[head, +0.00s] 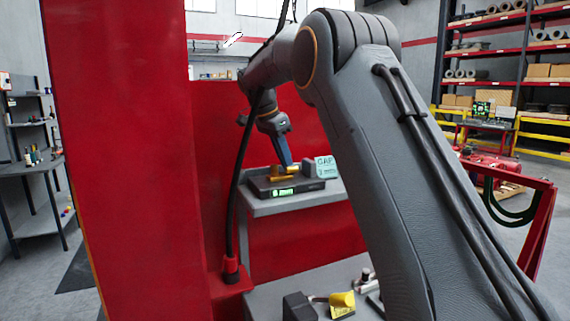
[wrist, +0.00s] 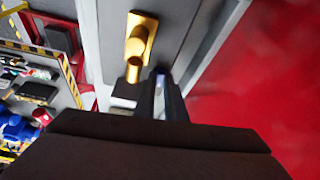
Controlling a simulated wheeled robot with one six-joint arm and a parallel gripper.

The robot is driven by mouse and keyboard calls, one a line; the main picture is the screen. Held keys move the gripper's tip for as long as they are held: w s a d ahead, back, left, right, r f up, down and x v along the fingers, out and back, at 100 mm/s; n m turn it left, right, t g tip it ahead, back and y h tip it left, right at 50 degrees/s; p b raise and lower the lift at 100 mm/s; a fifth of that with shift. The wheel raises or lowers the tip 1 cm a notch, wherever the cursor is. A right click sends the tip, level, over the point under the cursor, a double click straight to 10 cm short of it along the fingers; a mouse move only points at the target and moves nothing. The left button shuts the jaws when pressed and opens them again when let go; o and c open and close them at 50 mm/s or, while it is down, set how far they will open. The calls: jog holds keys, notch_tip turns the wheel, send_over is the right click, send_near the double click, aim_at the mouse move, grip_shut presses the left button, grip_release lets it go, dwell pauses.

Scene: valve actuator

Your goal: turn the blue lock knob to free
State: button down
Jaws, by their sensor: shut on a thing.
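The valve actuator is a dark box (head: 262,188) with a lit green readout, on a grey shelf. A brass-yellow part (head: 280,174) lies on top of it; this also shows in the wrist view (wrist: 139,40) as a plate with a round post. My gripper (head: 288,163) reaches down from above to the actuator, beside the brass part. In the wrist view my gripper (wrist: 161,80) has its fingers close together, shut on the blue lock knob (wrist: 160,71). Only a small bluish patch of the knob shows between the fingertips; the fingers hide the rest, so its turn angle cannot be told.
A pale sign (head: 325,166) reading GAP 2 mm stands right of the actuator. Red panels (head: 222,150) stand behind and left of the shelf (head: 300,200). A lower grey surface holds a yellow block (head: 342,303) and a dark block (head: 298,307).

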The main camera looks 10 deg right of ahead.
jog(key=n+b, duration=0.1)
jog(key=n+t, duration=0.1)
jog(key=n, duration=0.1)
jog(key=n+b, duration=0.1)
jog(key=shift+s+d+t+y+b, duration=0.15)
jog(key=shift+s+t+y+b, duration=0.15)
jog(key=shift+y, duration=0.1)
jog(key=n+t+y+b, duration=0.1)
jog(key=n, duration=0.3)
jog(key=shift+d+r, duration=0.1)
jog(key=shift+d, duration=0.05)
jog(key=n, duration=0.1)
jog(key=n+y, duration=0.1)
jog(key=n, duration=0.1)
jog(key=shift+s+d+n, duration=0.1)
jog(key=shift+d+n, duration=0.1)
jog(key=shift+n, duration=0.1)
jog(key=shift+d+n+t+y+p, duration=0.15)
jog(key=shift+n+y, duration=0.3)
jog(key=shift+n, duration=0.5)
jog(key=shift+n+t+y+p, duration=0.2)
jog(key=shift+n+y, duration=0.25)
jog(key=shift+n, duration=0.5)
jog(key=c, duration=1.8)
grip_release()
jog(key=shift+b+v, duration=1.3)
jog(key=shift+v, duration=2.6)
